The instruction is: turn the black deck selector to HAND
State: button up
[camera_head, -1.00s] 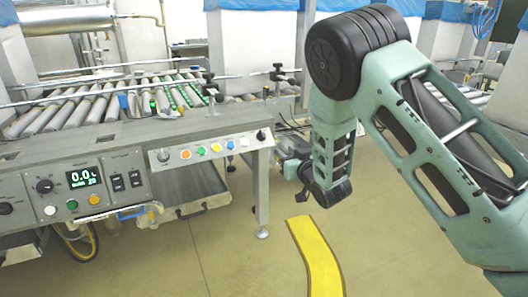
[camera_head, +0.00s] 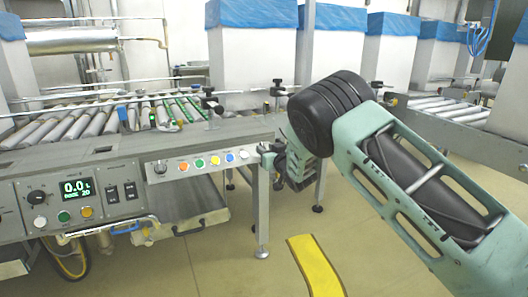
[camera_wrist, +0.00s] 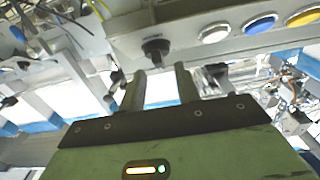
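The black deck selector (camera_wrist: 155,48) is a small dark knob on the grey button strip, beside the white button (camera_wrist: 215,33) in the wrist view. My gripper (camera_wrist: 159,70) is open, its two fingers apart and empty. The knob shows just beyond the fingertips, roughly between them, and no contact is visible. In the head view my gripper (camera_head: 268,151) is at the right end of the button strip (camera_head: 205,162) and hides the selector. The selector's pointer direction and the HAND label cannot be read.
A blue button (camera_wrist: 260,23) and a yellow button (camera_wrist: 302,16) continue the row. A silver knob (camera_head: 160,168) is at the strip's left end. A control box with a lit display (camera_head: 75,188) stands further left. Open floor lies in front, with a yellow strip (camera_head: 314,266).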

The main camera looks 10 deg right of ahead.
jog(key=shift+x, duration=1.45)
jog(key=c, duration=0.6)
jog(key=shift+d+n+y, duration=0.1)
jog(key=shift+n+y, duration=0.2)
jog(key=n+g+y+p, duration=0.1)
jog(key=n, duration=0.1)
jog(key=n+y+p, duration=0.2)
jog(key=shift+d+r+n+g, duration=0.1)
jog(key=shift+r+n+g, duration=0.1)
jog(key=shift+n+g, duration=0.2)
jog(key=n+g+y+p, duration=0.1)
jog(key=n+g+y, duration=0.1)
jog(key=n, duration=0.1)
jog(key=n+g+y+p, duration=0.1)
jog(key=n+p, duration=0.1)
jog(key=n, duration=0.1)
jog(key=shift+f+g+y, duration=0.15)
jog(key=shift+g+y, duration=0.25)
jog(key=shift+n+g+p, duration=0.3)
jog(key=shift+n, duration=0.2)
